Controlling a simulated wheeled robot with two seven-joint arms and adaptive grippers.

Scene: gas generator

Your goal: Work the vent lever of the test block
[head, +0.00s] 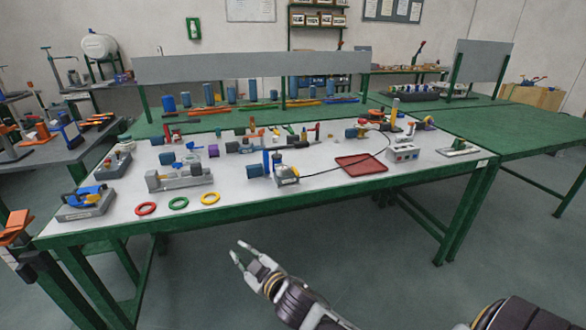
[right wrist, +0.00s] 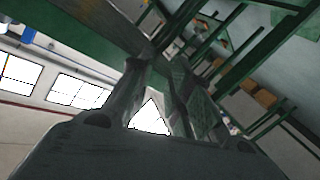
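Several small blocks and fittings stand on the white-topped workbench (head: 120,214); I cannot tell for certain which is the test block. A grey block with blue parts on top (head: 181,177) stands near the front left. No vent lever can be made out clearly. My right gripper (head: 238,250) is empty, in front of and below the bench's front edge. Its fingers are apart, also in the right wrist view (right wrist: 165,85). My left gripper is out of view.
Red, green and yellow rings (head: 178,203) lie near the bench's front edge. A red tray (head: 361,164) lies right of middle, left of a grey box with buttons (head: 403,152). A blue-handled fixture (head: 86,200) stands at the front left corner. The floor before the bench is clear.

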